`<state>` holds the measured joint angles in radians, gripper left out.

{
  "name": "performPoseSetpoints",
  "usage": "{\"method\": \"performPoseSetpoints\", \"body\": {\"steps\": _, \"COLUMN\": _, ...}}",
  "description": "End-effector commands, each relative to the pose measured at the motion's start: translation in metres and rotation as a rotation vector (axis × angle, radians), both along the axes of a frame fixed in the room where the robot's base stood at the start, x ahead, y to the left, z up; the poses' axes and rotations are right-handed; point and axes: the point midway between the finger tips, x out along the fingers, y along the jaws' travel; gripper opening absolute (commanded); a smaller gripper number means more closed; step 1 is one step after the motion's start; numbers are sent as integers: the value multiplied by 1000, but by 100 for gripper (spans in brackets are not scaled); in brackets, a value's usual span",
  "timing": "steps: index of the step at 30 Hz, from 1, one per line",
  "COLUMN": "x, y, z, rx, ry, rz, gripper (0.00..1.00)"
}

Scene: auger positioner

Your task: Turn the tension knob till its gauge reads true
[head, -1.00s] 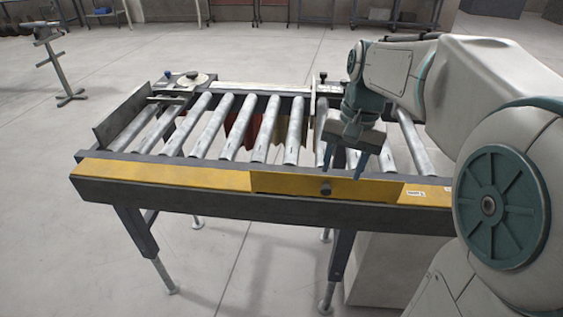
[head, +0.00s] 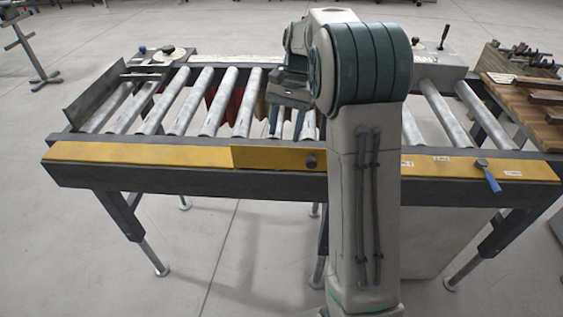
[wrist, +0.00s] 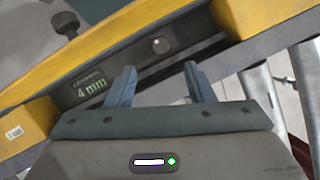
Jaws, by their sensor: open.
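A dark knob (head: 311,160) sticks out from the yellow front rail of the roller table; a dark knob (wrist: 65,24) also shows at the upper left in the wrist view. I cannot tell from any label which control is the tension knob. A dark panel in the wrist view carries a green readout (wrist: 91,88) of 4 mm and a small round silver part (wrist: 160,45). My gripper (wrist: 159,76) is open and empty, its two blue fingers in front of this panel. In the head view my gripper (head: 284,122) is over the rollers, partly hidden by my arm.
The yellow-edged roller table (head: 130,153) fills the middle. A round pale dial plate (head: 165,55) sits at its back left. A blue-handled tool (head: 488,176) hangs over the front right edge. A wooden bench (head: 525,100) with tools stands at the right. Floor in front is clear.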

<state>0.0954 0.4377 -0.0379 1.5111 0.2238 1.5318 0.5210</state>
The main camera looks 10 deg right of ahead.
Motion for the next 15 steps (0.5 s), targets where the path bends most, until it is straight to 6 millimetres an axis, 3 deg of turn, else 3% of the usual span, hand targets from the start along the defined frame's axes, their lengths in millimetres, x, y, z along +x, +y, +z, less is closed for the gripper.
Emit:
{"method": "performPoseSetpoints", "body": {"steps": 9, "x": -21, "y": 14, "z": -61, "rx": 0, "ry": 4, "rz": -5, "gripper": 48}}
{"method": "performPoseSetpoints", "body": {"steps": 15, "x": -27, "y": 19, "z": -84, "rx": 0, "ry": 0, "rz": -5, "gripper": 48}}
